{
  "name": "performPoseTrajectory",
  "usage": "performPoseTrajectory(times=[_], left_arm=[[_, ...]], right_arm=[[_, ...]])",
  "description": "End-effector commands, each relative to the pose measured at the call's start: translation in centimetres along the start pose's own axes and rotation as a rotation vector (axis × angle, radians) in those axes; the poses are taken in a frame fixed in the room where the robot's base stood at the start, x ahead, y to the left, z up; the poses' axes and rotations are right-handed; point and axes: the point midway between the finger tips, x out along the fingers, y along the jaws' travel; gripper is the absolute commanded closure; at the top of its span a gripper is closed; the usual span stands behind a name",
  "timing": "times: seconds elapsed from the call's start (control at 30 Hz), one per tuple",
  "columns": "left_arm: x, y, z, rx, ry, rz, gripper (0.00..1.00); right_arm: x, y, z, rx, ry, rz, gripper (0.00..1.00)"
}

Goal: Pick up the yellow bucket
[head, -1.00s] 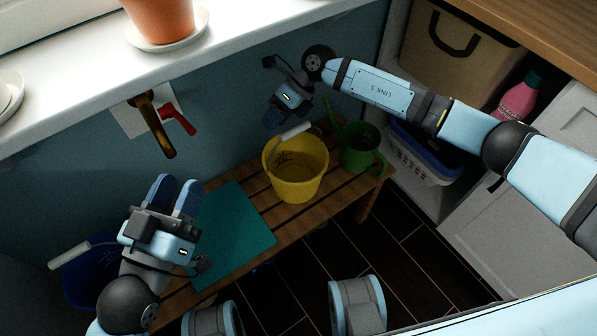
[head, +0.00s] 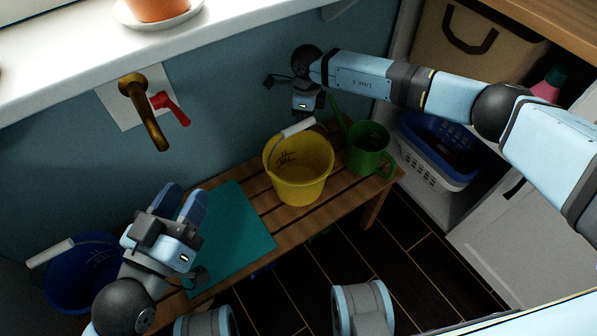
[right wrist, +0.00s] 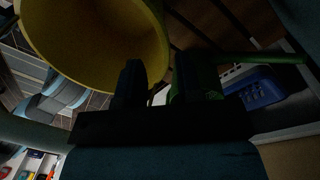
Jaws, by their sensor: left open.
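The yellow bucket (head: 300,183) stands upright on the wooden slatted bench, its handle with a white grip (head: 298,129) raised towards the wall. My right gripper (head: 310,112) is just behind and above that grip; its fingertips are largely hidden in the head view. In the right wrist view the bucket (right wrist: 95,45) fills the upper left, and the two dark fingers (right wrist: 158,78) stand apart beside its rim. A small pale patch shows between them; I cannot tell whether it is the grip.
A green watering can (head: 368,150) stands close to the bucket's right. A teal mat (head: 232,228) lies on the bench (head: 345,194). A blue bucket (head: 75,285) is at lower left. A brass tap (head: 140,110) juts from the wall. A blue-and-white basket (head: 440,150) sits in the right-hand shelf.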

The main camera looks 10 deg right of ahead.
Motion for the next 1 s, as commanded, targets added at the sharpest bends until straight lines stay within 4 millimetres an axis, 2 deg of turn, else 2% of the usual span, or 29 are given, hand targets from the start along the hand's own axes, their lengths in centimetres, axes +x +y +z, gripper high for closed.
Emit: performPoseTrajectory(times=[0.4, 0.7, 0.73, 0.87, 1.0], left_arm=[[-0.1, -0.5, 3.6, -0.003, -0.113, 0.012, 0.57], [-0.1, -0.5, 3.7, -0.003, -0.127, 0.013, 0.57], [-0.1, -0.5, 3.7, -0.003, -0.127, 0.013, 0.57], [-0.1, -0.5, 3.7, -0.003, -0.127, 0.013, 0.57], [-0.1, -0.5, 3.8, -0.003, -0.126, 0.013, 0.57]], right_arm=[[5.1, -0.1, -0.2, 0.0, -0.001, 0.001, 0.67], [5.4, -0.1, -0.2, 0.0, -0.002, 0.0, 0.67], [5.4, -0.1, -0.2, 0.0, -0.002, 0.0, 0.72], [5.4, -0.1, -0.2, 0.0, -0.002, 0.001, 1.0], [5.4, -0.1, -0.2, 0.0, -0.002, 0.001, 1.0]])
